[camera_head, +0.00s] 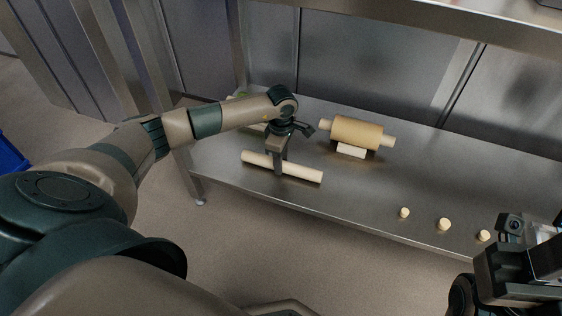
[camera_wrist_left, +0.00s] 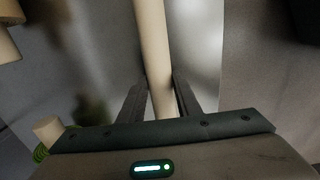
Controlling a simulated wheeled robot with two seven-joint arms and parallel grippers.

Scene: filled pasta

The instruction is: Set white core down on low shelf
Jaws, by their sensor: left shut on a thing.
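The white core, a long pale cream tube (camera_head: 304,172), lies level near the front left edge of the low steel shelf (camera_head: 350,195). My left gripper (camera_head: 279,168) points down and is shut on it near its middle. In the left wrist view the tube (camera_wrist_left: 151,45) runs between the two fingers (camera_wrist_left: 158,95). The tube is at or just above the shelf; I cannot tell whether it touches. My right gripper (camera_head: 520,262) is at the lower right, partly cut off, and its fingers do not show clearly.
A thick tan roll on a pale core (camera_head: 357,131) lies behind, with a white block (camera_head: 351,151) at its front. Three small cream pieces (camera_head: 404,213) (camera_head: 443,224) (camera_head: 483,235) stand along the front edge. A green thing (camera_head: 240,97) is partly hidden behind my left arm. The shelf's middle is bare.

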